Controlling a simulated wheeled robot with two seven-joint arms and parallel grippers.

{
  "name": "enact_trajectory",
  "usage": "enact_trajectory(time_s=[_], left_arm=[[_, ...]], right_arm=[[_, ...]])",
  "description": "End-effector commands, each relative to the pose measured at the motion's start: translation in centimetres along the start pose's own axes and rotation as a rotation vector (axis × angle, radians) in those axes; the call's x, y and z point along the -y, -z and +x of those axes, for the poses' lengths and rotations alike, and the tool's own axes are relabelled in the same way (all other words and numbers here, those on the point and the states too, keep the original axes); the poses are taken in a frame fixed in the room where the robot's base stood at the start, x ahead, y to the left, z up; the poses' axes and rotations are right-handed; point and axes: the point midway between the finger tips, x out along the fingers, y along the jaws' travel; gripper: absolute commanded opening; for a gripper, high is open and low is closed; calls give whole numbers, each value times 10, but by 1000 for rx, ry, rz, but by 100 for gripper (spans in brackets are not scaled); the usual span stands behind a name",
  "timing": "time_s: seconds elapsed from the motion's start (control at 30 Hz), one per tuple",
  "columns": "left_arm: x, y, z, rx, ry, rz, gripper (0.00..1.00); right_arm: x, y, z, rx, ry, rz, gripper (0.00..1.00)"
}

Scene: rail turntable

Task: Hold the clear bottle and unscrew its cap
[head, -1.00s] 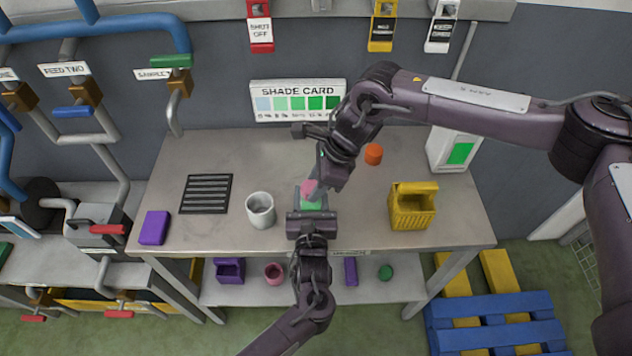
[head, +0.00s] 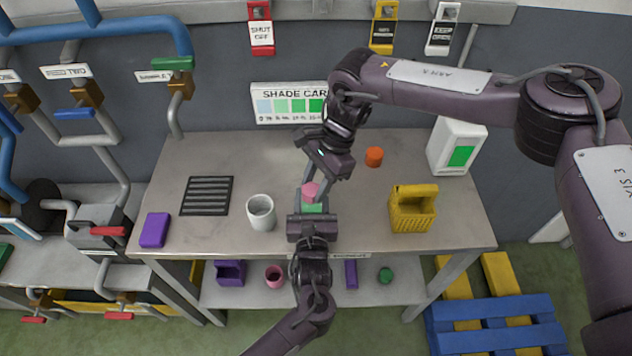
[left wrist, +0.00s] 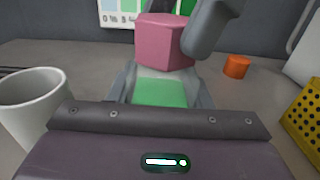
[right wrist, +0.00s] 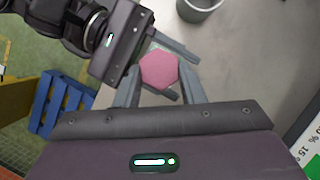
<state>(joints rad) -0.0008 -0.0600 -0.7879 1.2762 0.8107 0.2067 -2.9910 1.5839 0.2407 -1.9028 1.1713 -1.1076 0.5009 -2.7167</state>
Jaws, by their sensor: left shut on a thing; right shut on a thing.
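The clear bottle (left wrist: 160,88) stands upright on the table, with green content in its lower part and a pink faceted cap (left wrist: 165,42) on top. My left gripper (head: 310,208) is shut on the bottle's body from the front, a finger on each side. My right gripper (head: 314,188) reaches down from behind and above and is shut on the pink cap, which also shows between its fingers in the right wrist view (right wrist: 159,70). The cap sits at the bottle's top; whether its thread is loose I cannot tell.
A white mug (head: 261,212) stands left of the bottle, near a black grate (head: 206,195) and a purple block (head: 155,230). On the right are an orange cylinder (head: 374,156), a yellow basket (head: 412,212) and a white box (head: 455,145). A shade card (head: 290,103) stands behind.

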Motion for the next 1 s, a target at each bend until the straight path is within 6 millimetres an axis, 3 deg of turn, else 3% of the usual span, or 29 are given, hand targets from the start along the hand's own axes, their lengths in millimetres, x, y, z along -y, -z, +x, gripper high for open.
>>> enact_trajectory(time_s=[0.2, 0.4, 0.77, 0.8, 0.93, 1.0], left_arm=[[2, 0, 0, 1, 3, -2, 4], [2, 0, 0, 1, 3, -2, 4], [2, -1, 0, 2, 4, -4, 4], [2, -1, 0, 2, 4, -4, 4], [2, -1, 0, 1, 3, -3, 4], [1, -1, 0, 1, 2, -3, 4]], right_arm=[[4, -1, 2, -8, -117, -276, 8], [5, -1, 2, -6, -167, -400, 8], [4, 0, 3, 0, -185, -436, 8], [4, 0, 3, 0, -185, -436, 41], [4, 0, 2, 0, -184, -435, 58], [4, 0, 2, 0, -183, -435, 61]])
